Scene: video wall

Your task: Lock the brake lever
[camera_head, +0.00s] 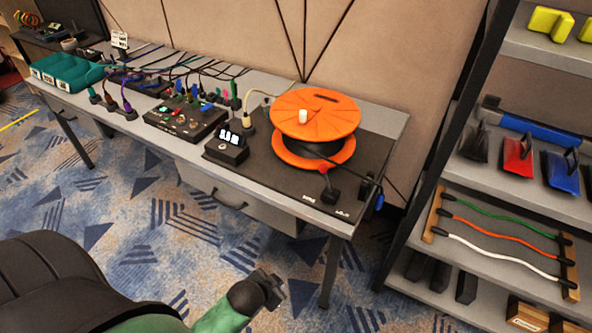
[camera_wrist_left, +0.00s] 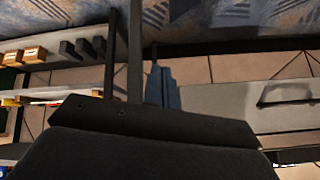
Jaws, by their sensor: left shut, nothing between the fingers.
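The brake lever (camera_head: 330,184) has a red knob on a short stem over a black base. It stands at the front right of the black mat on the table, in front of the orange cable reel (camera_head: 314,125). Whether it is locked cannot be told. My left gripper (camera_head: 276,290) is shut and empty, low over the carpet in front of the table, well below and to the left of the lever. My right gripper is not in view. In the left wrist view a dark part fills the lower middle, and the lever does not show.
The grey table (camera_head: 393,120) also holds a black box with a display (camera_head: 227,148) and a control box (camera_head: 187,120) with coloured plugs. A shelf rack (camera_head: 470,172) stands to the right, near the table's end. Carpet in front is open.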

